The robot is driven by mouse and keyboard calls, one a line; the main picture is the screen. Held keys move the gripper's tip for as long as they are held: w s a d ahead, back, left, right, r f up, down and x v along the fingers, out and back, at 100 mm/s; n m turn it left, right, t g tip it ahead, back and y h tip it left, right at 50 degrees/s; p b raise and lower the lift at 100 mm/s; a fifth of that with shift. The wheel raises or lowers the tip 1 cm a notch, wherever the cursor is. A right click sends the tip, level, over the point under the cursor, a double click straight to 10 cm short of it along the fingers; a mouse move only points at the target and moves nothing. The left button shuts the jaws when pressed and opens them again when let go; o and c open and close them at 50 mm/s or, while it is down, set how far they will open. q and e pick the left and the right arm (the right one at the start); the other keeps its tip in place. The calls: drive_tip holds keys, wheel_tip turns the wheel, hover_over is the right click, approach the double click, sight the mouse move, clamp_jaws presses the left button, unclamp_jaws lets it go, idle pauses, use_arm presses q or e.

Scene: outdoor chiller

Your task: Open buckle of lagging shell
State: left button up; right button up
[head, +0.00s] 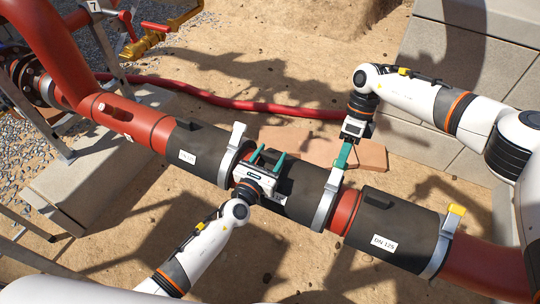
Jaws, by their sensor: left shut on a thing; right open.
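A black lagging shell (298,200) wraps the red pipe in the middle of the head view. A grey metal band with an upright buckle (237,136) circles its left end. Another grey band (322,208) circles its right end, with a grey buckle (335,179) on top. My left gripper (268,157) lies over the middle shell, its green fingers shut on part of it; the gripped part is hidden. My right gripper (342,162) is open and points down, its green fingertips right at the right-hand buckle; I cannot tell whether they touch.
Another black shell (398,222) labelled DN 125 sits to the right, its band carrying a yellow-tipped buckle (456,209). A black shell (198,150) is at the left. A red hose (220,98) and flat brown slab (372,156) lie behind. A block wall (430,150) stands right.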

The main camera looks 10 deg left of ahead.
drive_tip(key=shift+x, duration=1.05)
clamp_jaws()
